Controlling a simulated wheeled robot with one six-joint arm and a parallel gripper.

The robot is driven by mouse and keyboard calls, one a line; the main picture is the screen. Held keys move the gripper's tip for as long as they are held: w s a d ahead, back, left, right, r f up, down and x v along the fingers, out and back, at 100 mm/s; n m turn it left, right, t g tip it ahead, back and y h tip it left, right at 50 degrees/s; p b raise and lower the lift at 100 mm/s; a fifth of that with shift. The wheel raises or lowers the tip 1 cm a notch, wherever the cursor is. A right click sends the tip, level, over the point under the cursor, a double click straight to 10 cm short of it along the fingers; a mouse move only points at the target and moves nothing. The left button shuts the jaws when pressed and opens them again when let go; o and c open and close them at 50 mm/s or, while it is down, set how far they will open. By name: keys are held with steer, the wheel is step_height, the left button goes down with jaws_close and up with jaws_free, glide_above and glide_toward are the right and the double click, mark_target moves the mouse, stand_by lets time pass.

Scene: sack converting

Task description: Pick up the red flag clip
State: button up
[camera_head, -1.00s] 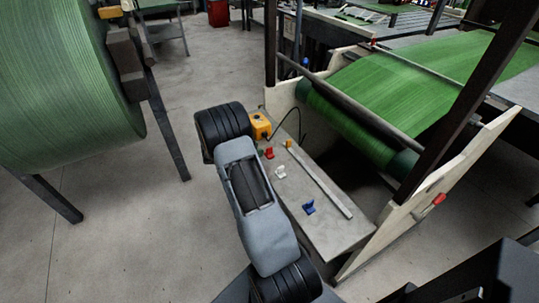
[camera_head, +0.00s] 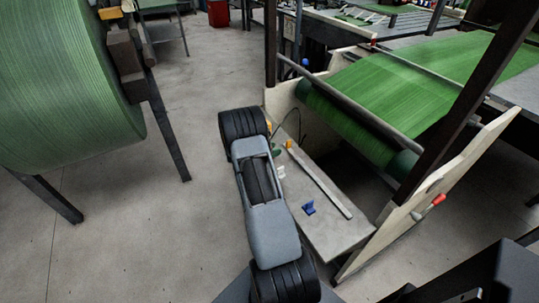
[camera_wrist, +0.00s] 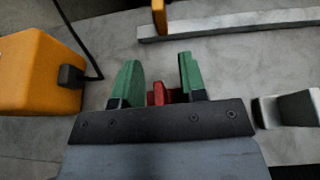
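The red flag clip (camera_wrist: 157,93) shows in the wrist view, low between the two green fingertips of my gripper (camera_wrist: 160,75). The fingers are apart, with visible gaps on either side of the clip. Its lower part is hidden by the gripper's dark mounting plate. In the head view the red clip is hidden behind my arm, and only a bit of green fingertip shows beside it.
A yellow box (camera_wrist: 40,72) with a black cable stands left of the fingers. An orange clip (camera_head: 290,144), a metal bar (camera_head: 322,182) and a blue clip (camera_head: 308,208) lie on the grey shelf (camera_head: 335,235). Green fabric rollers rise behind.

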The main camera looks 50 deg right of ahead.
steer(key=shift+c, duration=0.4)
jaws_close()
steer(key=shift+r, duration=0.1)
steer(key=shift+r, duration=0.4)
step_height(320, 180, up, 2)
steer(key=shift+r, duration=0.2)
steer(key=w+d+r, duration=0.2)
steer(key=w+r, duration=0.1)
steer(key=w, duration=0.1)
steer(key=w+d+r, duration=0.5)
steer(key=w+r, duration=0.1)
steer(key=w, duration=0.1)
steer(key=shift+w+d+r, duration=0.3)
steer(key=shift+d+r, duration=0.05)
steer(key=shift+d, duration=0.05)
